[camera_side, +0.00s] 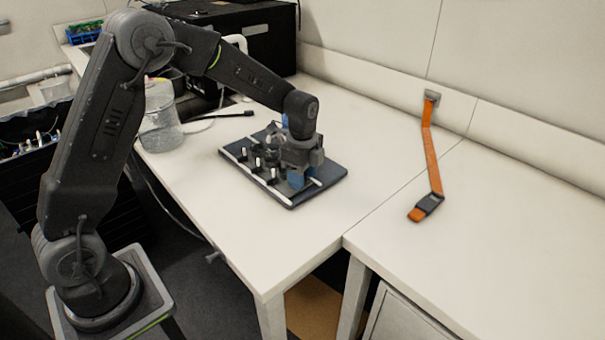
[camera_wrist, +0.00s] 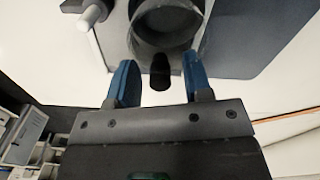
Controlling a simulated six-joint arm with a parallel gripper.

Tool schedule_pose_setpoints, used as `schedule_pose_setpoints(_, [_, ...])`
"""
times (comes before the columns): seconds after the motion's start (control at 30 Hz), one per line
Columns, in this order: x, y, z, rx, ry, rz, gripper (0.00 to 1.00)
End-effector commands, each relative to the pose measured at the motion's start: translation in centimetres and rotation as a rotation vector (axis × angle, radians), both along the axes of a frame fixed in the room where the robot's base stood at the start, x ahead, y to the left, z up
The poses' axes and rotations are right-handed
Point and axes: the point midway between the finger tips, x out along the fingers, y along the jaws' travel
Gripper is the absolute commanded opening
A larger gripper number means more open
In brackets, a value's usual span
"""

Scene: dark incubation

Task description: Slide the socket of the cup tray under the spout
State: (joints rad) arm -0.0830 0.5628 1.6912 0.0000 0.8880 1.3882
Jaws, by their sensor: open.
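The cup tray (camera_side: 330,182) is a dark flat board with white strips and several small upright pegs, lying on the white table. In the wrist view its dark surface (camera_wrist: 250,40) fills the upper right. A dark round cup-like socket (camera_wrist: 166,22) stands on it, with a short black knob (camera_wrist: 160,72) on its near side. My gripper (camera_side: 297,180) is low over the tray's right part. In the wrist view my gripper (camera_wrist: 157,80) has its two blue fingers open, one on each side of the knob, with gaps showing. I cannot make out the spout.
A clear plastic container (camera_side: 160,125) stands on the table left of the tray, near a black-tipped cable (camera_side: 235,115). A black box-shaped machine (camera_side: 255,40) is at the back. An orange strap (camera_side: 431,160) lies at the right. The table front of the tray is clear.

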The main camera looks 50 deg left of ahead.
Motion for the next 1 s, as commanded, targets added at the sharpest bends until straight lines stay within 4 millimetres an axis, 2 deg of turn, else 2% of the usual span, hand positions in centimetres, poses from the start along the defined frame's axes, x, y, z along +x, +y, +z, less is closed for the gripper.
schedule_pose_setpoints(0.2, [0.0,0.0,-0.01,0.0,0.0,0.0,0.45])
schedule_pose_setpoints(0.67, [0.01,0.0,0.04,0.0,-0.001,0.0,0.01])
schedule_pose_setpoints(1.0, [0.02,-0.33,0.06,0.0,0.0,-0.001,0.0])
